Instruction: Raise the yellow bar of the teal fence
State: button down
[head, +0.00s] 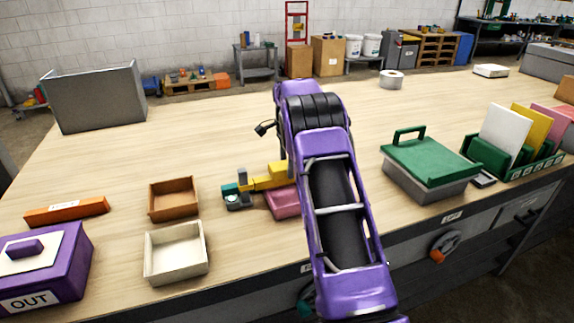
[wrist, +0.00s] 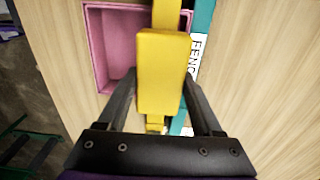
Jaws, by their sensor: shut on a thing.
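The teal fence shows as a teal post (head: 236,197) left of my arm in the head view, and as a teal strip with a white label (wrist: 204,22) in the wrist view. Its yellow bar (head: 262,183) runs from the teal post to the right, low and roughly level, until my arm hides it. In the wrist view the bar's thick yellow end block (wrist: 163,70) lies between the fingers of my gripper (wrist: 161,88), which is shut on it. My arm hides the gripper in the head view.
A pink tray (head: 283,204) sits close beside the bar. A brown tray (head: 173,198) and a cream tray (head: 176,254) stand left. A grey box with a green lid (head: 430,160) and a file rack (head: 530,165) stand right. The bench behind the fence is mostly clear.

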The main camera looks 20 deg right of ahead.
jog(key=shift+r+p, duration=1.8)
jog(key=shift+r, duration=0.3)
jog(key=shift+w, duration=0.1)
jog(key=shift+c, duration=1.4)
grip_release()
jog(key=shift+r, duration=0.1)
jog(key=shift+o, duration=1.2)
notch_tip(320, 180, up, 17)
jog(key=p, duration=0.2)
